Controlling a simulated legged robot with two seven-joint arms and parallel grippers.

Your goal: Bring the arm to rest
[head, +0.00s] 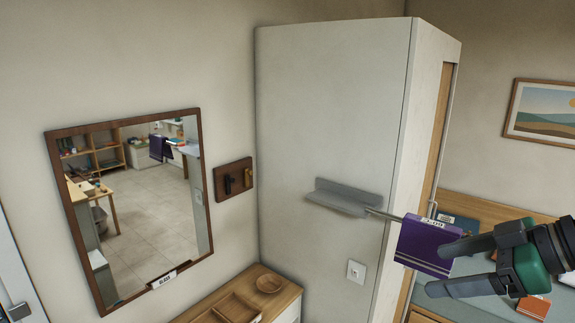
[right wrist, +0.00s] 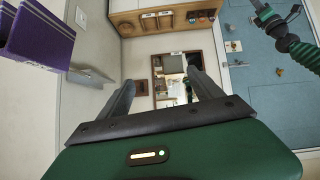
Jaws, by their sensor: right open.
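My right gripper (head: 436,268) comes in from the lower right in the head view. Its two dark fingers are apart. In the right wrist view the gap between its fingers (right wrist: 163,95) is empty. A purple cloth-like piece (head: 420,246) with pale stripes hangs on a thin rod from a grey shelf (head: 345,197). In the head view the upper finger overlaps its right part. In the right wrist view the purple piece (right wrist: 38,32) is off to the left, apart from the fingers. My left gripper does not show in the head view.
A tall white cabinet (head: 330,110) carries the shelf and a socket (head: 356,271). A framed mirror (head: 140,215) and a hook board (head: 234,180) are on the left wall. A wooden tray (head: 238,306) and bowl (head: 269,284) stand below. A green-topped surface lies under my right gripper.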

